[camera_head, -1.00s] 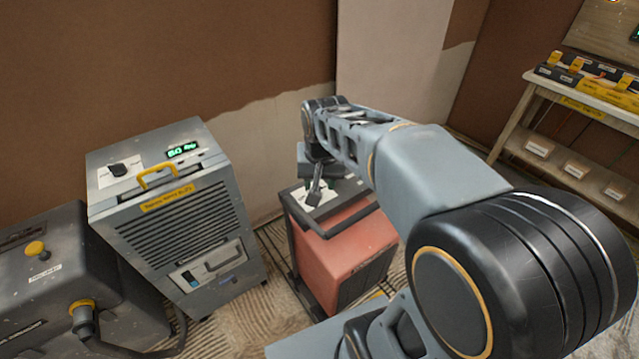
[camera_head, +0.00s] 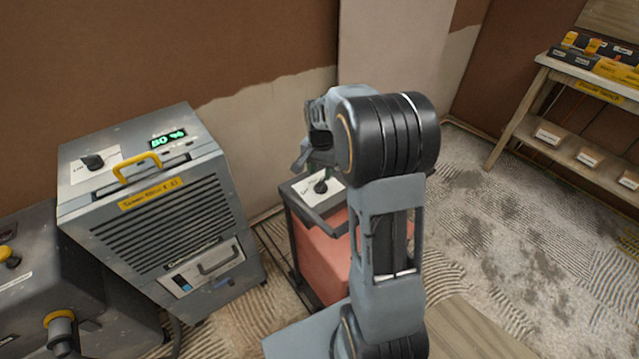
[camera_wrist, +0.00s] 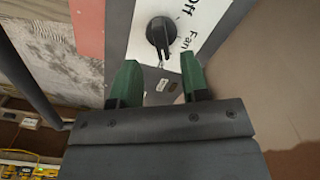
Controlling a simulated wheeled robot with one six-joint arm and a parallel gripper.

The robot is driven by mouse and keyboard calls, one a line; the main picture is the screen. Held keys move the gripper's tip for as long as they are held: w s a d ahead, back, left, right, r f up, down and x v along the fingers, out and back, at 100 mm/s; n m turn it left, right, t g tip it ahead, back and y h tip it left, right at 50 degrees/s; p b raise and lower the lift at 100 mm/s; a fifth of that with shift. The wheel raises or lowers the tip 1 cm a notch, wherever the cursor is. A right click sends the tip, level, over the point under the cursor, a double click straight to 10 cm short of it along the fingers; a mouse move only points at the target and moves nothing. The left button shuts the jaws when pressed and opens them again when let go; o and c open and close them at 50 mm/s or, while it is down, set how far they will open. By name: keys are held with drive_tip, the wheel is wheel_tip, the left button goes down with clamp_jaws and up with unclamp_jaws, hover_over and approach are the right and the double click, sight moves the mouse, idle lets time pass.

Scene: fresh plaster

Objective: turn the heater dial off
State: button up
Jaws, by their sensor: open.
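The heater (camera_head: 322,250) is a red-orange box in a dark frame, standing on the floor by the wall. Its black dial (camera_head: 321,187) sits on a white label on the sloped top. In the wrist view the dial (camera_wrist: 160,33) lies just beyond the fingertips, its ridge roughly upright in the picture. The words "Off" and "Fan" show to its right; which setting it points at I cannot tell. My gripper (camera_wrist: 159,72) is open and empty, its green fingers on either side below the dial, apparently not touching it. In the head view my arm hides part of the heater.
A grey machine (camera_head: 160,215) with a yellow handle, its own black knob and a green "80 %" display stands left of the heater. A dark case (camera_head: 50,290) is farther left. A wooden bench (camera_head: 560,100) stands at right. Plaster-marked floor between is clear.

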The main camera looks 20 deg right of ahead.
sight(320, 183)
drive_tip(key=shift+a+f, duration=0.1)
drive_tip(key=shift+f, duration=2.5)
drive_tip(key=shift+c, duration=0.2)
clamp_jaws()
